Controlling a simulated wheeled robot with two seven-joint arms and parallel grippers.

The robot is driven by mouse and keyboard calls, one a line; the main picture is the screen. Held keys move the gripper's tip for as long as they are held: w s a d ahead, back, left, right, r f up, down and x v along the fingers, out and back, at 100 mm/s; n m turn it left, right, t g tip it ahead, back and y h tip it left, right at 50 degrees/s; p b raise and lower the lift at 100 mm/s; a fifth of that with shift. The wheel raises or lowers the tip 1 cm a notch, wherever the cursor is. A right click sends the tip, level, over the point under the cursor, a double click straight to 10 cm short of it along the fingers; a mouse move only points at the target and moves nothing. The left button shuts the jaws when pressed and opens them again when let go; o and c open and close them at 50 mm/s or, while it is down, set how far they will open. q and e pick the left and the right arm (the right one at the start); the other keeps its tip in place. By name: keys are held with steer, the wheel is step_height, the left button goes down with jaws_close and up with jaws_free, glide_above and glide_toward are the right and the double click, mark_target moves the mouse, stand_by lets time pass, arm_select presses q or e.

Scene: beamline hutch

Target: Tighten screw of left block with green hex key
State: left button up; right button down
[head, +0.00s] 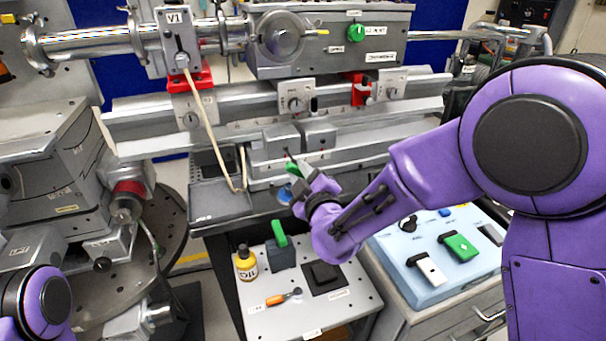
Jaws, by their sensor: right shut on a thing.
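Two small grey blocks sit side by side on the lower rail: the left block (281,139) and the right block (319,134). My right gripper (298,182) is in front of and below them, shut on the green hex key (292,168). The key's green handle shows at the fingertips, and its thin dark shaft points up to the front of the left block. I cannot tell whether its tip is seated in the screw, which is too small to make out. Part of my left arm shows at the bottom left, but its gripper is out of view.
A grey cart top (357,309) below holds a yellow bottle (246,264), a dark holder (282,256) with a green-handled piece, an orange-handled tool (281,298) and a black pad (324,278). A light blue case (407,281) stands right. A pale cable (212,130) hangs left of the blocks.

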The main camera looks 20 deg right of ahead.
steer(key=shift+w, duration=0.25)
steer(key=m, duration=0.4)
stand_by(0.4)
steer(key=shift+m, duration=2)
